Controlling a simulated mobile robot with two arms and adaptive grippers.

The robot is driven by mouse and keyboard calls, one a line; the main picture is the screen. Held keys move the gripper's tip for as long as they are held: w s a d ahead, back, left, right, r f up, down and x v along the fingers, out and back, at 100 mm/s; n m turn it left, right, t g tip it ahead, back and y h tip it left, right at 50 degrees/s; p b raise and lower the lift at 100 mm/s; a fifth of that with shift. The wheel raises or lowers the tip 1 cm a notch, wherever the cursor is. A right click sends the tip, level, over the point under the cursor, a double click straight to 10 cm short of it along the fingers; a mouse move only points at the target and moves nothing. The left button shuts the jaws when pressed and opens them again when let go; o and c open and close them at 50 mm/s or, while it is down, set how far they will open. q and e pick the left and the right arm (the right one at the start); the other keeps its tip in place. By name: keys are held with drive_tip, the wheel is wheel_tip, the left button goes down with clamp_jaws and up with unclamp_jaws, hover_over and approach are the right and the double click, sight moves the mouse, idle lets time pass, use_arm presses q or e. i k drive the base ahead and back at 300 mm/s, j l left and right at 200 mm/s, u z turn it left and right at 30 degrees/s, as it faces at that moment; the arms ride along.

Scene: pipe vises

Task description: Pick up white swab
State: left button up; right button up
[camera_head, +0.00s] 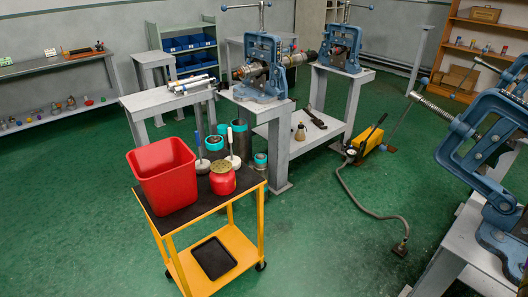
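A swab with a white upright handle (230,140) and a pale round base stands at the back of the yellow cart's dark top, behind the red can. A similar swab with a blue handle (198,146) stands to its left, close to the red bin. Both stand upright. The lower part of the white-handled one is partly hidden by the can. Neither of my grippers shows in this view.
The cart (259,225) also carries a red bin (165,178) and a red can (222,180). Teal-ended pipes (240,141) stand behind it. Benches with blue vises (262,65) are at the back and right. A hose (370,208) lies on the green floor. Floor in front is clear.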

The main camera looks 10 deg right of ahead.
sight(236, 161)
drive_tip(key=i+l, duration=0.15)
drive_tip(key=i, duration=0.25)
drive_tip(key=i+l, duration=0.2)
drive_tip(key=i, duration=0.15)
drive_tip(key=i+l+u, duration=0.45)
drive_tip(key=l+u, duration=0.2)
drive_tip(key=i+l+u, duration=0.15)
drive_tip(key=l+u, duration=0.55)
drive_tip(key=i+l, duration=0.05)
drive_tip(key=l, duration=0.05)
